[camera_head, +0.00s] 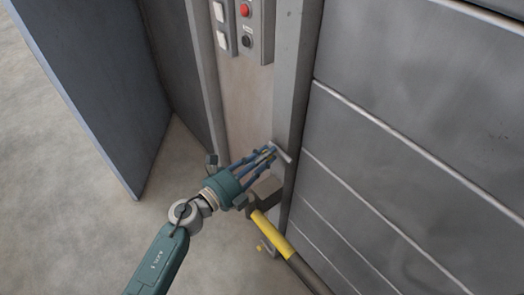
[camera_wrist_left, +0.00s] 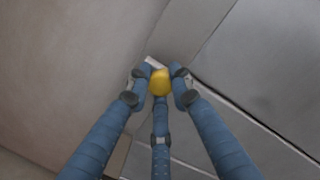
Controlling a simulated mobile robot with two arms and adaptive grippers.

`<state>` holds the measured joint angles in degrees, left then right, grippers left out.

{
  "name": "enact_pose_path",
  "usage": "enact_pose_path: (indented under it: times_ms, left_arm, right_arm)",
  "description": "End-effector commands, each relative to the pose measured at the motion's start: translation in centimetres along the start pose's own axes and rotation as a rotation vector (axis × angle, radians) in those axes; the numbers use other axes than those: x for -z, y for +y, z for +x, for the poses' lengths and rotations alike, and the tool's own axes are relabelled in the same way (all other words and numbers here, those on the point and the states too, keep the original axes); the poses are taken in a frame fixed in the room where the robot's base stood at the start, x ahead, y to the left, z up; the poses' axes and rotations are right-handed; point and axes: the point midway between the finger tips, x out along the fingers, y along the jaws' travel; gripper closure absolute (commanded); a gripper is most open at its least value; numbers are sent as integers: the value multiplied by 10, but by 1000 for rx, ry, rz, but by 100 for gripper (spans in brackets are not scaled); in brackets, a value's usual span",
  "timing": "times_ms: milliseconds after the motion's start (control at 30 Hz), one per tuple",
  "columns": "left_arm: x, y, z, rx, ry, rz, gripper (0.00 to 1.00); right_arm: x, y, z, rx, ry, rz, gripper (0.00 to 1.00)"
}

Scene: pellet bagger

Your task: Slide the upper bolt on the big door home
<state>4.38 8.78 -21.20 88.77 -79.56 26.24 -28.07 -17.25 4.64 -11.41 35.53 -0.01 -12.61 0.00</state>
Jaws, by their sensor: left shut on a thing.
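My left gripper (camera_head: 264,157) reaches the grey post beside the panelled grey wall or door (camera_head: 410,130). Its blue fingers are shut on a yellow knob (camera_wrist_left: 160,82), which sits between the fingertips in the left wrist view. A short pale grey bar (camera_head: 282,152), seemingly the bolt, lies at the fingertips against the post. A bit of pale metal also shows behind the knob in the wrist view (camera_wrist_left: 154,63). The fingers hide most of the knob in the head view, and I cannot tell how far the bolt is slid. My right gripper is not in view.
A dark block (camera_head: 265,190) with a yellow and dark bar (camera_head: 283,240) stands just below my left gripper. A control box (camera_head: 254,30) with a red button is above. A dark panel (camera_head: 95,90) stands out at left. The floor (camera_head: 50,200) at left is clear.

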Motion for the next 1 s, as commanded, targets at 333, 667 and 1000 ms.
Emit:
enact_pose_path:
  times_ms: [333,667,1000]
  left_arm:
    - [3,0,0,1,6,-3,59]
    - [3,1,-26,-2,7,-1,59]
    - [4,1,-96,-2,8,-3,59]
  right_arm:
    - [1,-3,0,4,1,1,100]
    - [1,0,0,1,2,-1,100]
    - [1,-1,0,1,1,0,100]
